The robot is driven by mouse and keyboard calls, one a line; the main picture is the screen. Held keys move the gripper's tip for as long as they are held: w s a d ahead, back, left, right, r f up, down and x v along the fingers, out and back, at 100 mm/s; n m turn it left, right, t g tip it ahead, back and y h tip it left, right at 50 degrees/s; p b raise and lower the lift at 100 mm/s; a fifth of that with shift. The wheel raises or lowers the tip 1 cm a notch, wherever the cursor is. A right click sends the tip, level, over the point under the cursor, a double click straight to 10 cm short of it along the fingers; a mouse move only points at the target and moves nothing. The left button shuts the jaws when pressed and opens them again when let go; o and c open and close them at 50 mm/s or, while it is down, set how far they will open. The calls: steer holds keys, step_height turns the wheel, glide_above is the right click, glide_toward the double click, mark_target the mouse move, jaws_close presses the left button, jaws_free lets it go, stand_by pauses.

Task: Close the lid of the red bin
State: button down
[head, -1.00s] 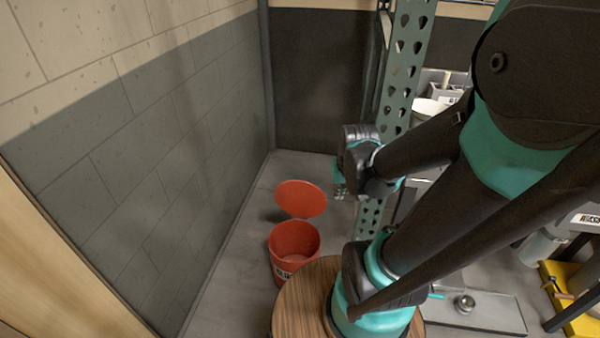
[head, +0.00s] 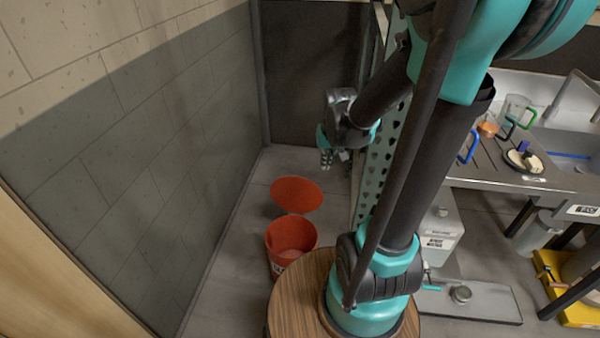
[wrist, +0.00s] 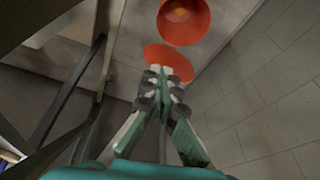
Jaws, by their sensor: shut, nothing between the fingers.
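The red bin (head: 291,240) stands on the floor by the left wall, its mouth open and its inside showing. Its round red lid (head: 297,194) is swung open behind the bin, on the side away from me. My gripper (head: 327,163) is shut and empty, in the air to the right of the lid and above it, pointing down. In the wrist view my gripper (wrist: 161,72) has its fingertips in front of the near edge of the lid (wrist: 172,60), and the bin (wrist: 184,22) shows beyond. I cannot tell whether the fingertips touch the lid.
A grey wall (head: 130,190) runs close along the left. A green perforated rack post (head: 372,170) stands just right of my gripper. A workbench (head: 510,185) with a sink is farther right. Floor (head: 235,235) beside the bin is clear.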

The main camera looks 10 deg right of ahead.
steer(key=w+a+f+m+g, duration=0.1)
steer(key=w+f, duration=0.2)
steer(key=w, duration=0.6)
steer(key=w+f+g, duration=0.1)
steer(key=w+f, duration=0.3)
steer(key=w, duration=0.5)
steer(key=w+a+f+m, duration=0.1)
steer(key=w+f, duration=0.2)
steer(key=w, duration=0.6)
steer(key=w+f+g, duration=0.1)
steer(key=w+f, duration=0.6)
steer(key=f, duration=0.1)
steer(key=s+a+f, duration=0.2)
steer(key=s+f, duration=0.2)
steer(key=f, duration=0.7)
steer(key=shift+m, duration=0.4)
steer(key=shift+s, duration=0.1)
